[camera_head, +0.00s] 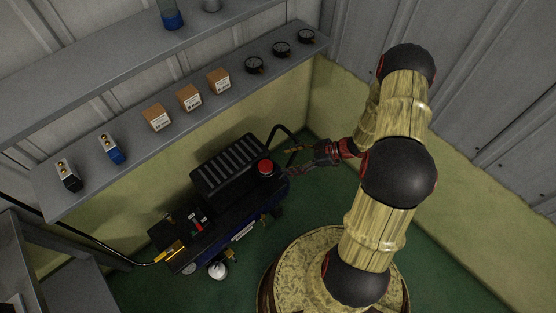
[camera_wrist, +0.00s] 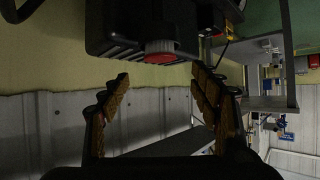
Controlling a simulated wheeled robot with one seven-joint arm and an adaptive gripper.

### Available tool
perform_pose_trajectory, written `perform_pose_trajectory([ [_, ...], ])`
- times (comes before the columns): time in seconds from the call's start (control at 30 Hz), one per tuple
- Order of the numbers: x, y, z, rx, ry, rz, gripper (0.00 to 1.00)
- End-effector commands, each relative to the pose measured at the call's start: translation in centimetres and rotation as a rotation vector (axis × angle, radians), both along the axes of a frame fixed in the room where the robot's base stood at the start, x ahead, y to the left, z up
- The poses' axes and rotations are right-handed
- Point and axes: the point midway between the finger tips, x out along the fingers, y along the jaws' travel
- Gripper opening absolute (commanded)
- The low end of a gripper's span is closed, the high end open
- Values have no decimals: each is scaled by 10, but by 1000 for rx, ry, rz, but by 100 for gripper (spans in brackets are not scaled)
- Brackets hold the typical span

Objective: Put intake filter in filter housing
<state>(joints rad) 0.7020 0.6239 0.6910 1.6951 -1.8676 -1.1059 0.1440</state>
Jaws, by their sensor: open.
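A black and blue compressor (camera_head: 232,177) stands on the green floor. A red round part (camera_head: 265,167) sits at the right end of its black ribbed cover; it also shows in the wrist view (camera_wrist: 163,58) with a grey ribbed rim. I cannot tell whether this is the filter housing or the filter. My gripper (camera_head: 287,160) is just right of the red part. In the wrist view, my gripper (camera_wrist: 160,73) has its fingers wide apart, with nothing between them.
The lower grey shelf (camera_head: 135,142) also holds small brown boxes (camera_head: 189,97) and two small fittings, one black (camera_head: 69,176) and one blue (camera_head: 112,149). A black bent handle (camera_head: 283,130) rises at the compressor's right end, close to my gripper. Ribbed metal walls enclose the corner.

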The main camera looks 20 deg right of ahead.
Motion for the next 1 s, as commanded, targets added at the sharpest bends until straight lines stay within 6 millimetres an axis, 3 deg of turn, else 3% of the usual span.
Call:
perform_pose_trajectory([
  [0.3,-12,-28,18,-7,-1,-4,63],
  [0.37,-5,-33,23,-32,-8,-14,63],
  [0.47,24,-47,39,-130,-30,-66,63],
  [0.57,67,-69,73,-279,-62,-165,63],
  [0.73,125,-104,162,-520,-108,-393,63],
  [0.87,139,-119,238,-639,-116,-582,63],
  [1.0,124,-118,316,-702,-96,-781,63],
])
